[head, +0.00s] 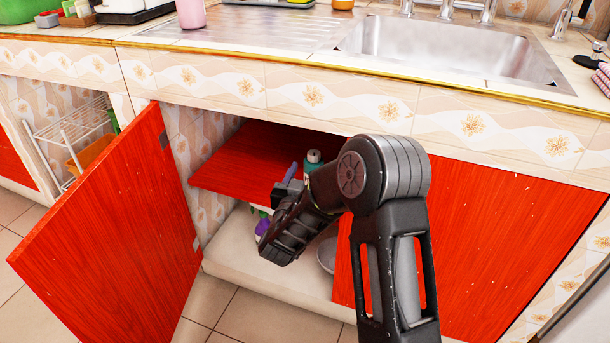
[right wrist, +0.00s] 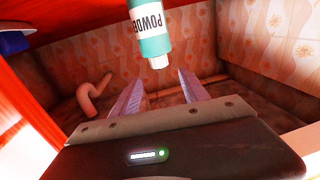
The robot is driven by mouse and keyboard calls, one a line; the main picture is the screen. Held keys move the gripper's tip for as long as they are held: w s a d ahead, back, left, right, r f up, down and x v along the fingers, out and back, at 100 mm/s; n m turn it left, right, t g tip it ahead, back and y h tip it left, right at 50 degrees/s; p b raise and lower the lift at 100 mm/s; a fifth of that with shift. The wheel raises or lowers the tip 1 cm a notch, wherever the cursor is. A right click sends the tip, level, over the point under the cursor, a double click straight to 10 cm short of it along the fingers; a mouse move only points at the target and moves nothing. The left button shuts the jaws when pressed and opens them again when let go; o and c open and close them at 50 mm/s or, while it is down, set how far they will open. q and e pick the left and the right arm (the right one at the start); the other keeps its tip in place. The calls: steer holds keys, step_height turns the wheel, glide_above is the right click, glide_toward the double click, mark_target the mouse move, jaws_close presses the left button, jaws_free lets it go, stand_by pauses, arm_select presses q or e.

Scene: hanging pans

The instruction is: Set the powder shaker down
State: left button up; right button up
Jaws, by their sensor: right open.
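The powder shaker (head: 313,158) is a teal bottle with a pale cap, inside the open cabinet at the red upper shelf, partly hidden by my right arm. In the right wrist view the shaker (right wrist: 155,35), with its "POWDE…" label visible, is at the top centre, against the red board, cap pointing down in the picture. My right gripper (right wrist: 161,76) is open, with its two fingers spread and nothing held between them. The shaker's cap end lies just beyond the fingertips. My left gripper is not in view.
The red shelf (head: 235,170) spans the cabinet. A purple bottle (head: 262,228) and a grey pan (head: 327,255) are below it. The left door (head: 115,235) stands open. A curved pipe (right wrist: 92,95) shows inside. The sink counter lies above the cabinet.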

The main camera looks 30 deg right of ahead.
steer(key=shift+f, duration=0.1)
steer(key=s+a+f+n+g+y, duration=0.1)
steer(key=s+a+f+n+y, duration=0.2)
steer(key=a+f+y, duration=0.55)
steer(key=s+a+f+n+g+y, duration=0.1)
steer(key=s+a+f+n+y, duration=0.15)
steer(key=a+f, duration=1)
steer(key=s+a+f+g+y, duration=0.2)
steer(key=s+a+f, duration=0.2)
steer(key=s, duration=0.3)
steer(key=s+a+f+n+g+y, duration=0.1)
steer(key=s+a+f+g+y, duration=0.1)
steer(key=s, duration=0.6)
steer(key=s+a+f+g+y, duration=0.2)
steer(key=s+a+f+g, duration=0.2)
steer(key=s+a+f, duration=0.3)
steer(key=shift+s+f+n, duration=0.35)
steer(key=shift+s+f, duration=0.05)
steer(key=shift+f, duration=0.05)
